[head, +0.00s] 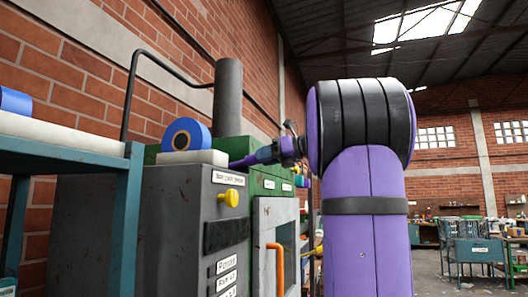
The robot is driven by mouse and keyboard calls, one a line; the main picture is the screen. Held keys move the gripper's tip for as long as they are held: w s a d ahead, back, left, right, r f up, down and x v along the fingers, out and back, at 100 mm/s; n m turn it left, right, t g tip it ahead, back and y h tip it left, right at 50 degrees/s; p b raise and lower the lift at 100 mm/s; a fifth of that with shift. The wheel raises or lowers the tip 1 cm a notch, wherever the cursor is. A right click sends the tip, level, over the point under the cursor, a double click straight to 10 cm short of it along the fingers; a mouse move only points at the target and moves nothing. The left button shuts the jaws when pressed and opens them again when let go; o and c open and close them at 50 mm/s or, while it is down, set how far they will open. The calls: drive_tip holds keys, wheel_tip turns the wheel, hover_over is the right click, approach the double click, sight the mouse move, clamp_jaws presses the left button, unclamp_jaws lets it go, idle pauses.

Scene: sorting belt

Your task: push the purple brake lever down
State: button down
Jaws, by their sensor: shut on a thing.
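A thin purple bar, seemingly the brake lever (241,161), shows at the top right of the grey machine cabinet, just right of the white block. It slants slightly up to the right toward my gripper (270,154). My gripper is small in this view and appears shut on the bar. The fingertips are hard to make out against it. My large purple and black arm link stands in front at the right and hides part of the arm and the machine behind. The lever's pivot is not clear.
A grey cabinet (165,225) with a yellow knob (229,198) and labels stands at the left. A blue roll (186,135) sits on a white block (192,157) on top. An orange handle (277,262) sticks out lower down. A teal frame (130,205) is at far left.

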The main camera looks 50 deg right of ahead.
wheel_tip(320, 180, down, 9)
drive_tip(key=t+y, duration=0.2)
drive_tip(key=t, duration=0.4)
drive_tip(key=shift+w+a, duration=0.15)
drive_tip(key=shift+w, duration=0.3)
drive_tip(key=shift+t, duration=0.3)
drive_tip(key=c, duration=0.7)
unclamp_jaws()
drive_tip(key=shift+c, duration=0.2)
drive_tip(key=v, duration=1)
drive_tip(key=shift+s+f, duration=0.2)
drive_tip(key=shift+s, duration=0.1)
